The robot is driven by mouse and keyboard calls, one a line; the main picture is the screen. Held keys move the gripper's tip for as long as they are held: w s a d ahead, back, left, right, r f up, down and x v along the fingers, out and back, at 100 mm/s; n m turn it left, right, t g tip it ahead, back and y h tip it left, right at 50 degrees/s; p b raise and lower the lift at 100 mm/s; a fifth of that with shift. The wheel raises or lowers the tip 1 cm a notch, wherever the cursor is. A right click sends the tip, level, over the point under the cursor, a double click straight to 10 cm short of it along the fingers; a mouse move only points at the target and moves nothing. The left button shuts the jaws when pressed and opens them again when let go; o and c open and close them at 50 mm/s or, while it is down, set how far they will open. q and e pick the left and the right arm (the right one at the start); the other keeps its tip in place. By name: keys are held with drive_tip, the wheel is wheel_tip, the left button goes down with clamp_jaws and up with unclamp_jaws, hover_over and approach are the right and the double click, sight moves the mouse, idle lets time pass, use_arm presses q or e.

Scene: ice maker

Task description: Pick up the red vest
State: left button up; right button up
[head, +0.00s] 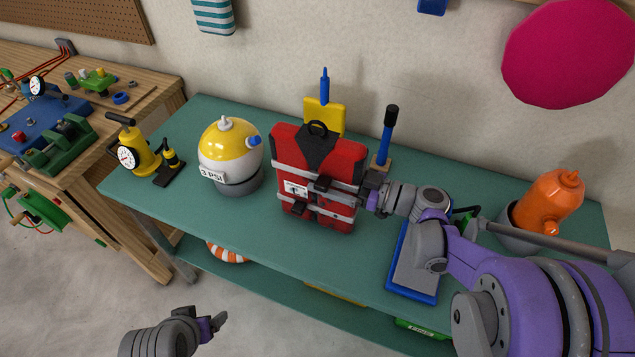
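The red vest (345,160), with a black collar, grey straps and black buckles, stands upright on the teal table (240,235), near its middle. My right gripper (369,189) is at the vest's right edge, around the height of its upper strap, and looks to be touching it or very close. Its fingertips blend with the dark buckles and the vest's edge, so I cannot tell whether it is closed on the vest. My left gripper (216,323) is low in front of the table, away from the vest, with nothing visible in it; its finger gap is unclear.
A yellow-white round tank (230,150) and a yellow pump with a gauge (140,155) stand left of the vest. A blue-handled tool (387,140) and a yellow block (325,113) are behind it. A blue-edged board (410,290) and an orange bottle (548,203) are to the right.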

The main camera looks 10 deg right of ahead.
clamp_jaws()
idle(0.5)
